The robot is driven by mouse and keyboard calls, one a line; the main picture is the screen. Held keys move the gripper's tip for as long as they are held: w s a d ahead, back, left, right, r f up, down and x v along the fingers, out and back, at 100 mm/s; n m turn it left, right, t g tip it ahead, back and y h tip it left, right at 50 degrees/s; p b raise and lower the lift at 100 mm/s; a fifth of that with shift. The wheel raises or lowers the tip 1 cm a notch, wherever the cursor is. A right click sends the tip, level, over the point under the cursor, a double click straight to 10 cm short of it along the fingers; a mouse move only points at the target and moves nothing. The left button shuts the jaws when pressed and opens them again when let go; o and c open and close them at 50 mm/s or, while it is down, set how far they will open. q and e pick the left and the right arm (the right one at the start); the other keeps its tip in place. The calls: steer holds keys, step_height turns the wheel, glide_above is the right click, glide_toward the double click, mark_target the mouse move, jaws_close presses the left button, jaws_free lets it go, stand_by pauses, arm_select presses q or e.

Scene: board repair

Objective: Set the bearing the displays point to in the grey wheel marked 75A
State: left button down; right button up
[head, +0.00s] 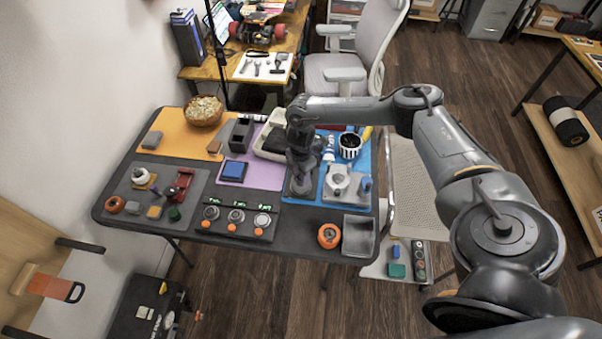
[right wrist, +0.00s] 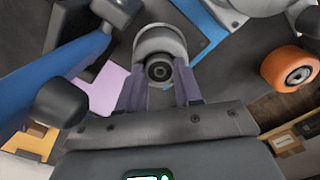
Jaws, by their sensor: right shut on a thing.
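My right gripper (head: 301,168) points down over the left part of the blue mat. In the right wrist view its fingers (right wrist: 160,82) are shut on a small dark ring, which looks like a bearing (right wrist: 159,69). A round grey thing, possibly the grey wheel (right wrist: 160,40), shows right behind the ring. I cannot tell whether the ring is seated in it or apart, and no 75A mark is readable. Three displays with dials (head: 236,217) stand at the table's front; their green digits are too small to read. My left gripper is not in view.
A grey fixture with a pale disc (head: 338,178) stands right of my gripper. An orange wheel (head: 328,236) and a grey open tray (head: 358,237) lie at the front right. A striped black cup (head: 350,145) is behind. A grey mat (head: 147,207) with several small parts lies left.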

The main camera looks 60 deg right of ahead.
steer(key=shift+f, duration=0.1)
steer(key=o, duration=1.3)
steer(key=shift+r+p, duration=1)
steer(key=shift+p, duration=0.15)
steer(key=shift+r+p, duration=2.55)
steer(key=shift+p, duration=0.1)
